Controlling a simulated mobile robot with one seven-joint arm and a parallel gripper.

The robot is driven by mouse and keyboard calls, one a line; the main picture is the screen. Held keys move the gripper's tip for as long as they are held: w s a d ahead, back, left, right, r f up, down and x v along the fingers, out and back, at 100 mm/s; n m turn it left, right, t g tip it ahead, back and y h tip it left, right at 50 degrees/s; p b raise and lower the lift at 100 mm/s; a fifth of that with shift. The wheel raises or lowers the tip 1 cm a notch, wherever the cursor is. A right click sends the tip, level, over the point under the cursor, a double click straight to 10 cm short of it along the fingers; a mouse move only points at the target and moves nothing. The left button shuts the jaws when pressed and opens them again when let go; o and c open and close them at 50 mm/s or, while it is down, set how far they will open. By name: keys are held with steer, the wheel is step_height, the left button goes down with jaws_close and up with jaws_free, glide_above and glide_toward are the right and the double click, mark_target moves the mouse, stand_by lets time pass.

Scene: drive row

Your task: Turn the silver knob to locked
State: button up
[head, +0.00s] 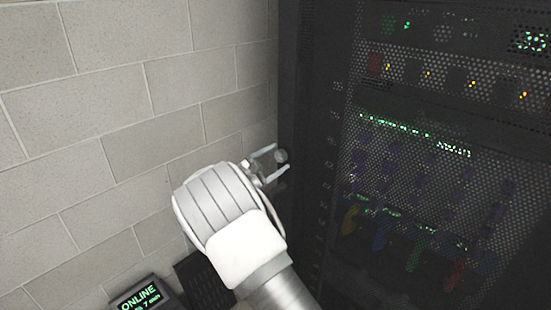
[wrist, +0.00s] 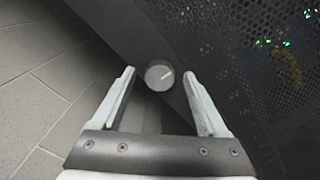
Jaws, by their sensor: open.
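The silver knob (wrist: 159,75) is a round grey disc with a light pointer line, on the dark edge of the rack door. In the wrist view it sits between the tips of my gripper (wrist: 158,80), with a gap on each side. The pointer line slants toward the upper right. My gripper (head: 275,162) is open, with its fingers on either side of the knob. In the head view the knob (head: 281,156) shows small and dim at the fingertips, and its pointer cannot be made out. No locked mark is readable in either view.
The dark rack (head: 430,160) with a perforated door, small lights and coloured cables fills the right side. A pale block wall (head: 110,110) stands at the left. A small screen reading ONLINE (head: 138,298) is low at the left.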

jaws_close()
stand_by(0.4)
steer(key=shift+n, duration=0.4)
steer(key=n+p, duration=0.1)
steer(key=n, duration=0.2)
steer(key=shift+r+n+p, duration=0.1)
steer(key=shift+n+p, duration=0.2)
steer(key=n+p, duration=0.2)
steer(key=n, duration=0.2)
steer(key=shift+w+r+g, duration=0.1)
steer(key=shift+g, duration=0.2)
steer(key=n+p, duration=0.2)
steer(key=n, duration=0.3)
steer(key=shift+a+n+p, duration=0.1)
steer(key=shift+n+p, duration=0.2)
steer(key=shift+p, duration=0.05)
steer(key=shift+n+p, duration=0.75)
steer(key=shift+n, duration=1.05)
steer(key=shift+f, duration=0.2)
